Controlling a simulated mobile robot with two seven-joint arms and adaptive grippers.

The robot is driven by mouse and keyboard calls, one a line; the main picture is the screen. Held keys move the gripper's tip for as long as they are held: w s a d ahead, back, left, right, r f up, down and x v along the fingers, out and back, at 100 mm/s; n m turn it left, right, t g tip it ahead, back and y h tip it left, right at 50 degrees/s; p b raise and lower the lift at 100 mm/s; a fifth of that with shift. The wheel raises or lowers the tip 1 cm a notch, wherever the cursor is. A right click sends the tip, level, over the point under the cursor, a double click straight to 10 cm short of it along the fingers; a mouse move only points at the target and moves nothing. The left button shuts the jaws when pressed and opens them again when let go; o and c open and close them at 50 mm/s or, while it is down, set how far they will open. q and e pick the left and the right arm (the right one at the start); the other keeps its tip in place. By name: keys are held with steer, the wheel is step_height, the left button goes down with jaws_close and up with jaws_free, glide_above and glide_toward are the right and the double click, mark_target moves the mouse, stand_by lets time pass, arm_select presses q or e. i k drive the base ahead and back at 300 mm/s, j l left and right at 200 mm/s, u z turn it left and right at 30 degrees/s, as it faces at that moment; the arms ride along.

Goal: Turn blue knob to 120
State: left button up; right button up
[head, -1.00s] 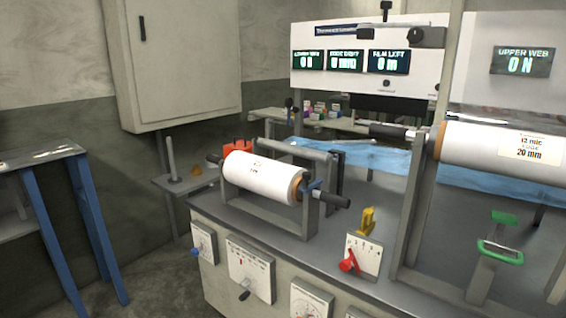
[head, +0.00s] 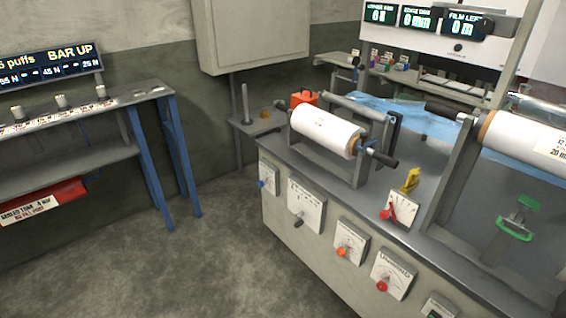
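A blue knob (head: 262,184) sits low on a small white dial plate (head: 268,177) at the left end of the machine's front panel. The plate's marks are too small to read, so I cannot tell the knob's setting. Neither of my grippers shows in the head view.
Beside it on the panel are a dark-handled plate (head: 306,207), an orange knob (head: 342,252) and a red knob (head: 382,286). A white film roll (head: 326,131) lies on top. A blue-legged bench (head: 148,95) stands left. The floor (head: 180,260) between is clear.

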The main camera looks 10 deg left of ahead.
mark_target(261, 184)
steer(key=i+j+z, duration=0.1)
steer(key=j, duration=0.25)
steer(key=i+j+z, duration=0.1)
steer(key=j, duration=0.25)
steer(key=i+j+z, duration=0.1)
steer(key=i+j, duration=0.15)
steer(key=i+j+z, duration=0.1)
steer(key=j, duration=0.4)
steer(key=i+j+z, duration=0.1)
steer(key=j, duration=0.25)
steer(key=i+j+z, duration=0.1)
steer(key=j, duration=0.3)
